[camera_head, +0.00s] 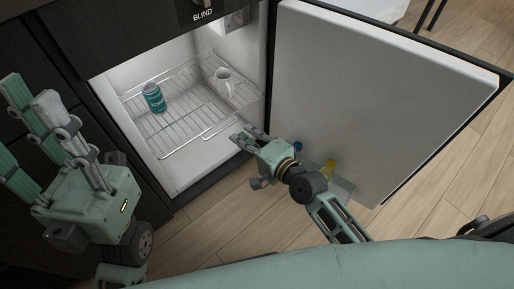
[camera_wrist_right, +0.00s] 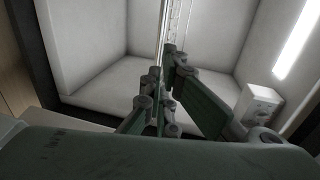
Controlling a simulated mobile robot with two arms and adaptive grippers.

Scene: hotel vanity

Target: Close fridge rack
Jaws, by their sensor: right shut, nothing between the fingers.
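The wire fridge rack (camera_head: 183,128) is inside the lit white fridge, with its front bar near the opening. A teal can (camera_head: 154,97) and a white mug (camera_head: 223,82) stand upright on it. My right gripper (camera_head: 240,136) is shut and empty at the rack's front right corner; I cannot tell if it touches. In the right wrist view, the gripper (camera_wrist_right: 166,75) points into the fridge and the rack (camera_wrist_right: 176,18) shows edge-on beyond it. My left gripper (camera_head: 12,125) is open and empty at the left, outside the fridge.
The fridge door (camera_head: 375,90) stands wide open on the right. Its lower shelf (camera_head: 340,187) holds small yellow and blue items. Dark cabinet fronts (camera_head: 60,35) flank the fridge on the left. Wood floor (camera_head: 235,215) lies in front.

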